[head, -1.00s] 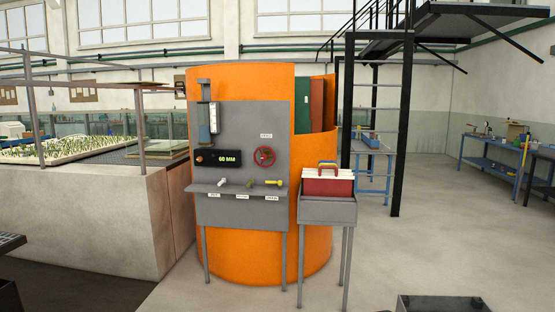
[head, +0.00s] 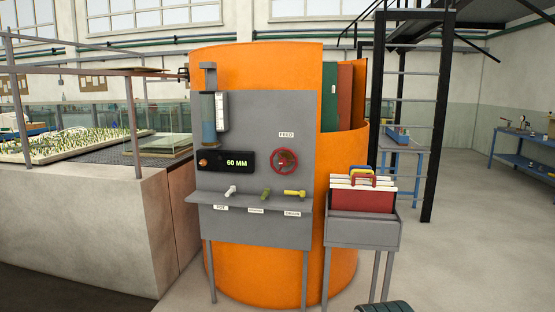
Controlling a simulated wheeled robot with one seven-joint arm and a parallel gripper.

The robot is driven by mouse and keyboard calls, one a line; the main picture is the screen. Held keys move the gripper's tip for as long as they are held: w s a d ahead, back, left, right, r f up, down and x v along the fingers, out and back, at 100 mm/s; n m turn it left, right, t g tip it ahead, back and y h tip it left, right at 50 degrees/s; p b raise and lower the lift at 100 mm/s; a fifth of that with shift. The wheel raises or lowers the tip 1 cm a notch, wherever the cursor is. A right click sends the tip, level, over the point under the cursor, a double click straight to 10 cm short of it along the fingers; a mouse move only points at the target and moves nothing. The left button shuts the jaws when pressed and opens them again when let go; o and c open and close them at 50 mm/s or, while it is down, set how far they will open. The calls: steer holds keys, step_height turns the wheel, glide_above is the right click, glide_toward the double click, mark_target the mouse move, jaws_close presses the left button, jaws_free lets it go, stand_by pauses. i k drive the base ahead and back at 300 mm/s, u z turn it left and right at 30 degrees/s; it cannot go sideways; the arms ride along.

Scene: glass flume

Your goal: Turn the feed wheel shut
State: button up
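The feed wheel (head: 284,161) is a small red handwheel on the upper right of a grey panel (head: 262,120). A white label reading FEED (head: 286,134) sits just above it. The panel stands on legs in front of a large orange cylinder (head: 340,240). A black display (head: 227,163) left of the wheel reads 60 MM in green. A sight tube (head: 209,115) with bluish content is mounted at the panel's upper left. My gripper is not in view. Whether the wheel is open or shut cannot be told.
A shelf below the wheel carries a white valve (head: 230,191), an olive valve (head: 265,193) and a yellow valve (head: 294,193). A grey stand (head: 362,232) with red and white boards is right of the panel. A concrete basin (head: 80,225) is at left.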

mark_target(283, 161)
steer(key=z, duration=0.15)
steer(key=i, duration=2.7)
steer(key=z, duration=2.2)
steer(key=i, duration=0.45)
steer(key=u, duration=2.5)
